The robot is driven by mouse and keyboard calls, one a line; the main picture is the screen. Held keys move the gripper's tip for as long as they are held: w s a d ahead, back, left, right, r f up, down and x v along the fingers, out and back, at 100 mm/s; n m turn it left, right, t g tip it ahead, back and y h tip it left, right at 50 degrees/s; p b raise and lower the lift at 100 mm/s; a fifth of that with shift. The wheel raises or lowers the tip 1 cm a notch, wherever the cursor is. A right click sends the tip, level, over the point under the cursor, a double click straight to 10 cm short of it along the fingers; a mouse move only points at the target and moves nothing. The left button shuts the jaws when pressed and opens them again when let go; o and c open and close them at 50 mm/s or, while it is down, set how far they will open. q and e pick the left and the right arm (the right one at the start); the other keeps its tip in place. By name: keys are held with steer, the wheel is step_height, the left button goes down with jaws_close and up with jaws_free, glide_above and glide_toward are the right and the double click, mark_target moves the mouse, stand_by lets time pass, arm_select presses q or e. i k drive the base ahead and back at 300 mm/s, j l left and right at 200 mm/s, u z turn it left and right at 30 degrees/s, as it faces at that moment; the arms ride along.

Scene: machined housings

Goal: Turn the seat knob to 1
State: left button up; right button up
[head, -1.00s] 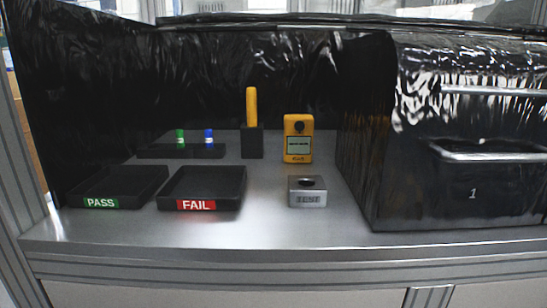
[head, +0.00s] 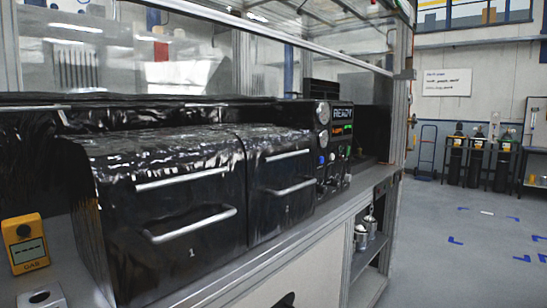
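A dark control panel (head: 338,148) stands at the far end of the bench, right of two black drawer-front boxes. It has a lit READY display (head: 342,114), round gauges (head: 323,113), and small red and green readouts. Below them are a blue button (head: 322,159) and several small knobs or fittings (head: 330,181). Which of these is the seat knob, and where it points, is too small to tell. Neither of my grippers can be made out in the head view.
A box marked 1 (head: 190,228) and a second box (head: 285,205) have protruding bar handles. A yellow gas meter (head: 25,243) and a metal block (head: 42,297) are at left. Metal canisters (head: 361,236) stand on a lower shelf. Open floor (head: 470,235) lies at right.

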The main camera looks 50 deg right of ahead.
mark_target(323, 189)
steer(key=z, duration=1.8)
